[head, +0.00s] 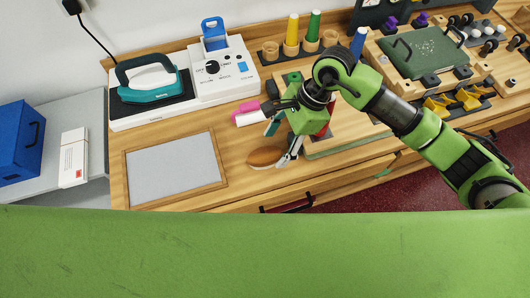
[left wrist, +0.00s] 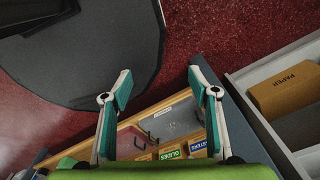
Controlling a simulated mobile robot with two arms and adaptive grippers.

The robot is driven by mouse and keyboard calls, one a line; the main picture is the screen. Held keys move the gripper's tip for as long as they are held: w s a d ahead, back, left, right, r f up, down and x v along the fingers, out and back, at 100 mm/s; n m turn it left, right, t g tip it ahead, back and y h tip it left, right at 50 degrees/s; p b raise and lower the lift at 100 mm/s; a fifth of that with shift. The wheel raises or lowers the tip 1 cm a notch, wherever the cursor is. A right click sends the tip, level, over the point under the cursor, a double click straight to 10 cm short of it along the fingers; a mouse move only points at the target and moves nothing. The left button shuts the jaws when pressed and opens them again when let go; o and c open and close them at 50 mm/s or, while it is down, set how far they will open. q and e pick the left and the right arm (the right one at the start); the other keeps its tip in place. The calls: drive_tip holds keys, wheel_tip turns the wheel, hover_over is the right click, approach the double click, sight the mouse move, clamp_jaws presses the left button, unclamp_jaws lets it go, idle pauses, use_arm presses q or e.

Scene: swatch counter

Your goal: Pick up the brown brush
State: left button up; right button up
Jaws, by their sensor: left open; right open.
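The brown brush (head: 265,157) lies on the wooden counter, seen in the head view as a brown oval near the front edge. My right gripper (head: 281,143) hangs pointing down just right of the brush. Its fingers are apart, with one close beside the brush's right end; I cannot tell whether they touch. The gripper and its arm hide part of what lies behind them. My left gripper (left wrist: 160,76) shows in the left wrist view, open and empty above the floor, away from the counter top. The brush is not in that view.
A grey framed panel (head: 174,168) lies left of the brush. A white station with a teal iron (head: 151,85) stands behind it. A pink-and-white item (head: 248,114) lies behind the brush. A PAPER box (left wrist: 287,90) sits in an open drawer in the left wrist view.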

sight(268, 153)
drive_tip(key=shift+a+f, duration=0.15)
drive_tip(key=shift+f, duration=0.25)
drive_tip(key=shift+a+f+p, duration=0.65)
drive_tip(key=shift+f+p, duration=0.25)
drive_tip(key=shift+p, duration=0.2)
drive_tip(key=shift+p+x, duration=0.4)
drive_tip(key=shift+x, duration=0.8)
drive_tip(key=shift+f, duration=0.4)
use_arm(q)
drive_tip(key=w+r, duration=0.2)
drive_tip(key=r, duration=0.1)
drive_tip(key=shift+w+r, duration=0.15)
use_arm(e)
drive_tip(key=shift+w, duration=0.1)
drive_tip(key=c, duration=1.2)
